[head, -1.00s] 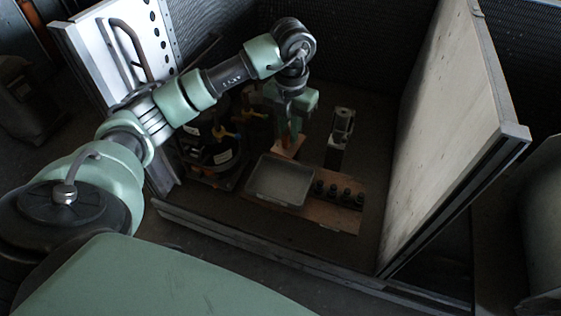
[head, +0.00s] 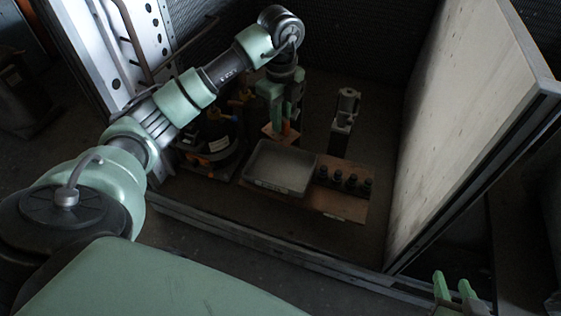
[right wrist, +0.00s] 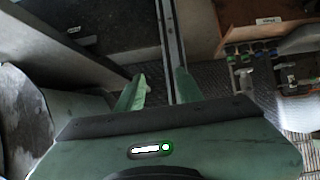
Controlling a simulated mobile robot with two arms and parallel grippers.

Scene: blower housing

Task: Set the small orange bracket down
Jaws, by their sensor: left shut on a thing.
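My left gripper (head: 285,112) points down over the back of the wooden board, behind the grey tray (head: 268,187). It is shut on the small orange bracket (head: 286,128), which shows as an orange strip between the fingers. The bracket is mostly hidden, and I cannot tell whether its lower end touches the board. My right gripper (head: 455,290) is at the bottom right of the head view, outside the enclosure. Its fingers are apart and empty, as the right wrist view (right wrist: 158,92) also shows.
The brown board (head: 325,203) carries the tray and several dark round parts (head: 351,184). A black housing with orange and yellow parts (head: 215,145) stands left of the tray. A grey upright device (head: 343,120) stands behind. A tall pale panel (head: 460,130) closes the right side.

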